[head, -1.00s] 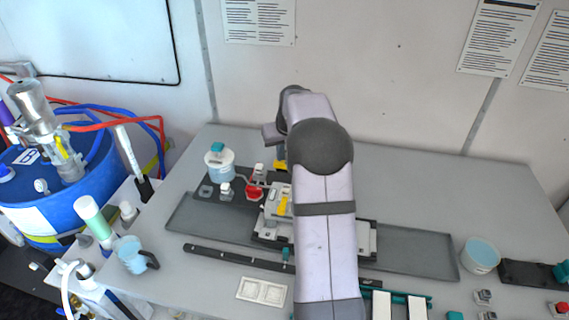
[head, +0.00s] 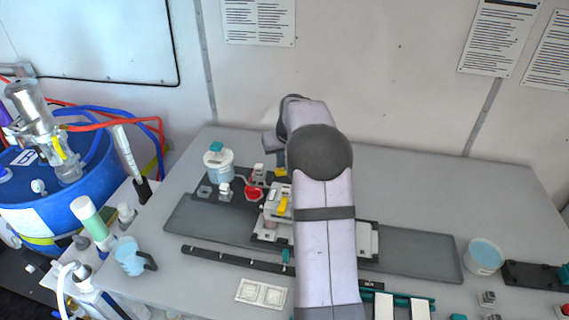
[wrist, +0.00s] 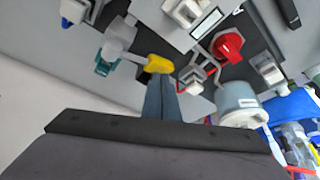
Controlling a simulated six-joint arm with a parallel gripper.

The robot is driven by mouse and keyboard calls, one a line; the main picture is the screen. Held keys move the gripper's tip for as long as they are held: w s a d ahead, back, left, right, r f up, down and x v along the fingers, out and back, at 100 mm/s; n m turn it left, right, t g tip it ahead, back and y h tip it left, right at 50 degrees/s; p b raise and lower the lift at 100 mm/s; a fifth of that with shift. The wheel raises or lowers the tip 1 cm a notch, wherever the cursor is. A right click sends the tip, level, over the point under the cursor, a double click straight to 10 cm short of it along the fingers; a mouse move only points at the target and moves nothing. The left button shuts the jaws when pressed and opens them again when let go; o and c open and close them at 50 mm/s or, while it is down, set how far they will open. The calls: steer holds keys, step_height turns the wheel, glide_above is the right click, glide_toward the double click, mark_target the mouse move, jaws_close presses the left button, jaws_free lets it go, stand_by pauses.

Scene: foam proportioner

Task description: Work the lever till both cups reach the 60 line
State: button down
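My gripper (wrist: 162,100) reaches down over the back of the bench device; in the wrist view its two fingers lie together with no clear gap. Their tips meet the yellow grip (wrist: 158,64) of a pale grey lever arm, and I cannot see any of the grip between the fingers. In the head view a yellow piece (head: 281,171) shows beside my wrist, and my arm hides much of the device.
A clear pot of bluish liquid (head: 219,165) with a teal cap and a red knob (head: 254,194) stand left of the device; the knob also shows in the wrist view (wrist: 228,45). A jug (head: 128,258) is at the left edge, a tub (head: 484,257) at the right. The back right bench is clear.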

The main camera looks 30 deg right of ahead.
step_height(320, 180, up, 8)
steer(key=p, duration=0.6)
steer(key=shift+w+r+b, duration=0.1)
steer(key=shift+b, duration=0.25)
stand_by(2.2)
steer(key=b, duration=0.7)
glide_above(282, 170)
steer(key=shift+f, duration=2.35)
steer(key=shift+f, duration=0.25)
